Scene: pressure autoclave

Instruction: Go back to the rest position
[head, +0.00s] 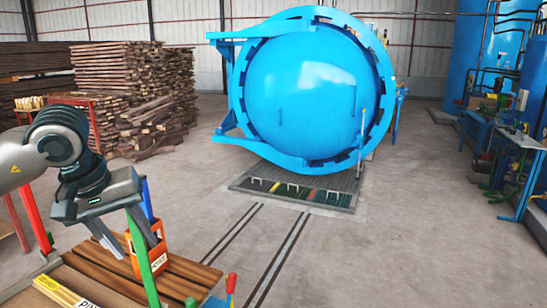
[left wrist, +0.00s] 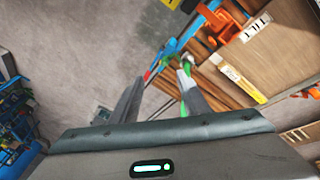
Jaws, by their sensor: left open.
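My left gripper (head: 134,246) hangs at the lower left of the head view, pointing down with its two grey fingers apart and nothing between them. It is above or in front of the near end of a cart with brown planks (head: 185,276); the exact gap cannot be told. In the left wrist view the open fingers (left wrist: 160,80) point toward the floor and the edge of the planks (left wrist: 210,88). A green post (head: 141,262) shows close beside the fingers. My right gripper is in neither view.
A red-and-blue post (head: 230,288) rises at the cart's right corner. The blue autoclave (head: 305,85) stands behind, beyond floor rails. Stacked timber (head: 130,75) is at back left, a blue bench (head: 520,138) at right. The middle floor is clear.

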